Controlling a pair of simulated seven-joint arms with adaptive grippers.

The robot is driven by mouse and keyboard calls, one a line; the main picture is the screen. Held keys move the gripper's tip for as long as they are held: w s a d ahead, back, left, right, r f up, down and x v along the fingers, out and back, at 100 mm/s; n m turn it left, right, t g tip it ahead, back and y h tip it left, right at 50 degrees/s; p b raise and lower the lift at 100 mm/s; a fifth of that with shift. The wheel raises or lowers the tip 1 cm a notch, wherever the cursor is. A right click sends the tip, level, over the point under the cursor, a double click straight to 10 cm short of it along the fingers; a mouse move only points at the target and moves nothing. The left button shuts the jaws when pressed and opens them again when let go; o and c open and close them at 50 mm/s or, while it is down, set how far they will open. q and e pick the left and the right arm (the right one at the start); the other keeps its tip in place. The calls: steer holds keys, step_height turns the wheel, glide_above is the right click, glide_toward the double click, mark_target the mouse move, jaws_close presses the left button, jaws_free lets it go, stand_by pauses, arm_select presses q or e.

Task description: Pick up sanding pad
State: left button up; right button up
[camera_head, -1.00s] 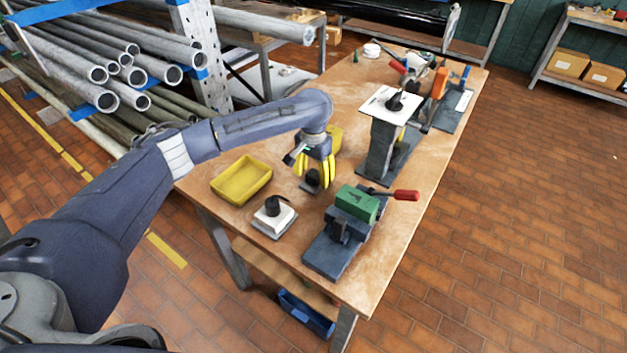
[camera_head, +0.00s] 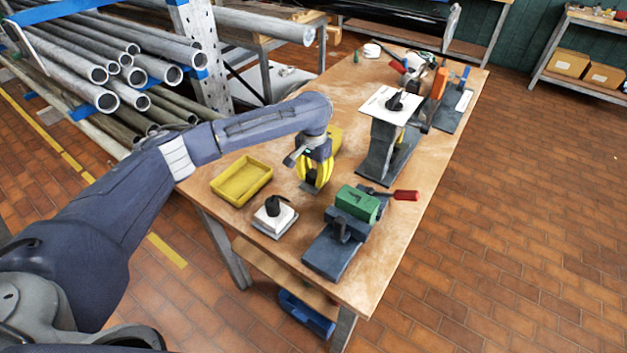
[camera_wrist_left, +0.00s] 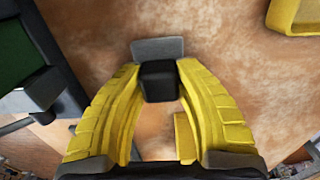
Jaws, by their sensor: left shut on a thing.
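The sanding pad is a small grey plate (camera_head: 309,187) with a black block (camera_wrist_left: 158,80) as its grip. It is at the middle of the wooden bench, and the grey plate (camera_wrist_left: 158,48) also shows in the left wrist view. My left gripper (camera_head: 312,181) points down with its yellow fingers shut on the black block, one finger on each side. In the head view the fingers hide most of the block. The plate is at or very near the bench top; I cannot tell whether it touches. My right gripper is not in view.
A yellow tray (camera_head: 224,189) and a white block with a black knob (camera_head: 284,218) stand left of the gripper. A vise with a green part (camera_head: 357,202) and red handle is close on the right. A grey stand with a white plate (camera_head: 372,101) is behind. Bare wood lies between.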

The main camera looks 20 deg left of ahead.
mark_target(314, 173)
arm_select(q)
step_height(314, 173, up, 20)
steer(key=shift+c, duration=0.2)
stand_by(0.8)
steer(key=o, duration=0.5)
steer(key=c, duration=0.4)
